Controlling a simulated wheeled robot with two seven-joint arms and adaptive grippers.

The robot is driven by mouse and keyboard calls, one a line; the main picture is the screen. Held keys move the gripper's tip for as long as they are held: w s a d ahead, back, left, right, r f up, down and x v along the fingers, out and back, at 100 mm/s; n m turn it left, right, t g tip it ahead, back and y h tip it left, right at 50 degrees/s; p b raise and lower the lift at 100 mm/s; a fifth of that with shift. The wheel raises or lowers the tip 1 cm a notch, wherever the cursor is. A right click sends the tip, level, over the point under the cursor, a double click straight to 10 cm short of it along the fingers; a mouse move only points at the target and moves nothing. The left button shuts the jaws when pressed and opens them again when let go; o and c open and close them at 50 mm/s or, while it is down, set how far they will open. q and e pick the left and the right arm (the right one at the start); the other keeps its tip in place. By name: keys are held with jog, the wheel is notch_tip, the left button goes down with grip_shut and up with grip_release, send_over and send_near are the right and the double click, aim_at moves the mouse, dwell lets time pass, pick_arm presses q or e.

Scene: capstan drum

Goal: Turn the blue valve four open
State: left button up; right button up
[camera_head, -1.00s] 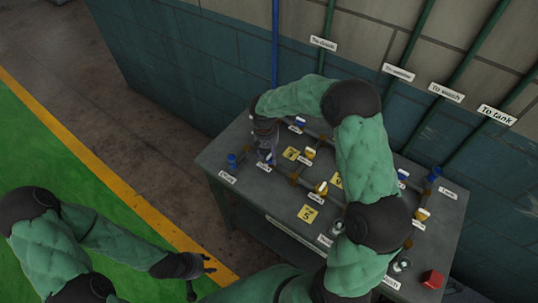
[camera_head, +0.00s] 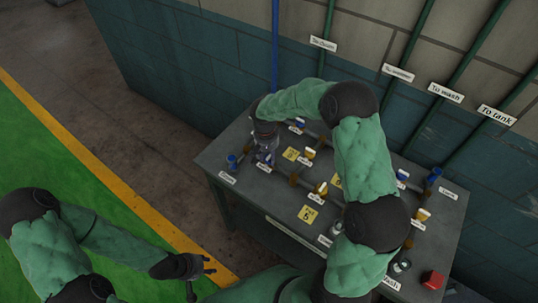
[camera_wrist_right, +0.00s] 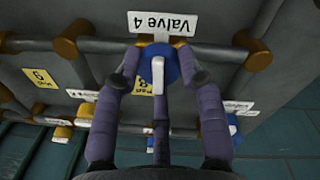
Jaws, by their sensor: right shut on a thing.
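The blue valve four (camera_wrist_right: 172,68) has a round blue knob with a white bar. It sits on a grey pipe, beside a white "Valve 4" plate (camera_wrist_right: 163,23) that reads upside down in the right wrist view. My right gripper (camera_wrist_right: 157,72) is shut on the knob, with purple-grey fingers on both sides and another finger below. In the head view my right gripper (camera_head: 266,152) reaches down at the left part of the bench, largely covering the valve. My left gripper (camera_head: 201,278) is open and empty over the floor, left of the bench.
The grey bench (camera_head: 235,190) carries pipes with brass fittings, other blue and yellow valves, number cards and a red block (camera_head: 433,280). My right arm hides its middle. The wall with vertical pipes (camera_head: 455,90) stands behind. The floor at left is clear.

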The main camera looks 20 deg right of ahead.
jog(key=shift+w+n, duration=0.15)
jog(key=shift+n, duration=0.15)
jog(key=n, duration=0.3)
jog(key=shift+r+n, duration=0.1)
jog(key=shift+n, duration=0.2)
jog(key=n+p, duration=0.1)
jog(key=n, duration=0.3)
jog(key=shift+r+n+t, duration=0.1)
jog(key=shift+n+t, duration=0.2)
jog(key=shift+t, duration=0.1)
jog(key=n+p, duration=0.1)
jog(key=n, duration=0.3)
jog(key=shift+n+t+p, duration=0.3)
jog(key=shift+n+p, duration=0.9)
jog(key=shift+n, duration=1.3)
jog(key=o, duration=1.1)
jog(key=shift+a, duration=0.1)
jog(key=shift+o, duration=0.2)
